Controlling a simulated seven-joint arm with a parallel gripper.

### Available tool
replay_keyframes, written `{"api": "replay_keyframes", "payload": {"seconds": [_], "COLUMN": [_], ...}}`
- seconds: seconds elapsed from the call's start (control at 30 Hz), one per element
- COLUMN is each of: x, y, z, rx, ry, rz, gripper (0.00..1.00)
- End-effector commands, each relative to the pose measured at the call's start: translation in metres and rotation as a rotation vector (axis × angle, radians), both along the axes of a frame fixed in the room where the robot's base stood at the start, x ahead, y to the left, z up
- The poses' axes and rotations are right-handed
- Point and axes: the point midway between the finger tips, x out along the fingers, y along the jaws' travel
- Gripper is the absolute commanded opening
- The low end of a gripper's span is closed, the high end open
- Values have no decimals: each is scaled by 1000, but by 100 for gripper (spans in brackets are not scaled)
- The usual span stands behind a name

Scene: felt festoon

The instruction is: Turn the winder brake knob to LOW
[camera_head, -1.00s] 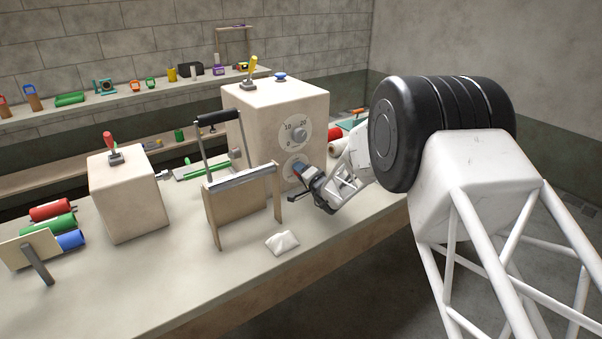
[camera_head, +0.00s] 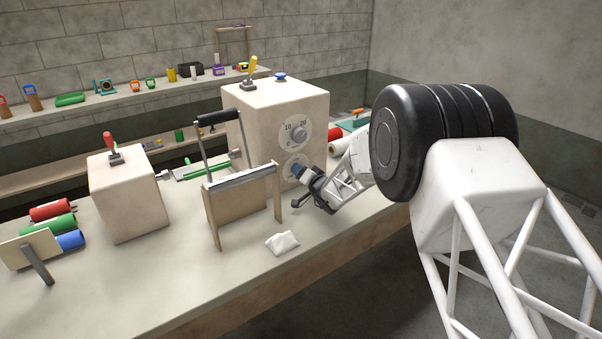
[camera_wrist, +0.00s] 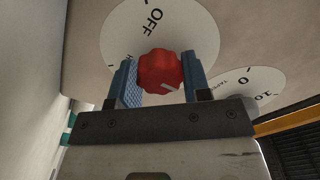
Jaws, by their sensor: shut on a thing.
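The red knob (camera_wrist: 160,72) sits on a round white dial (camera_wrist: 192,30) on the front of the large beige box (camera_head: 262,130). In the wrist view the blue fingers of my gripper (camera_wrist: 161,82) stand on either side of the knob and are shut on it. The knob's pale pointer mark faces down and right in that view. OFF shows on the dial above the knob; a partly covered label starting with H is left of it. No LOW label is visible. In the head view my gripper (camera_head: 300,173) is at the lower dial (camera_head: 292,162) and hides the knob.
A second dial (camera_head: 296,133) with numbers is above the lower one. A wooden stand (camera_head: 238,212) with a black-handled lever (camera_head: 217,117) is left of my gripper. A white pouch (camera_head: 283,242) lies in front. A smaller beige box (camera_head: 128,200) stands further left.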

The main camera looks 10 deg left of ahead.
Motion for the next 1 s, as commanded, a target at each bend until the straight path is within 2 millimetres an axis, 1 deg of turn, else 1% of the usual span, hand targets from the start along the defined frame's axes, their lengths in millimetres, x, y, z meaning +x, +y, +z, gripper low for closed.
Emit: {"api": "replay_keyframes", "payload": {"seconds": [0.07, 0.1, 0.23, 0.67, 0.87, 1.0], "x": [0, 0, 0, -2, -10, -19], "y": [0, 0, 0, -2, -10, -19], "z": [0, 0, 0, 0, -1, 0], "rx": [0, 0, 1, 1, 0, 0], "ry": [0, 0, 1, 1, 2, 1], "rz": [0, 0, 0, 0, -1, -1], "gripper": [20, 50, 69, 69, 69, 69]}}
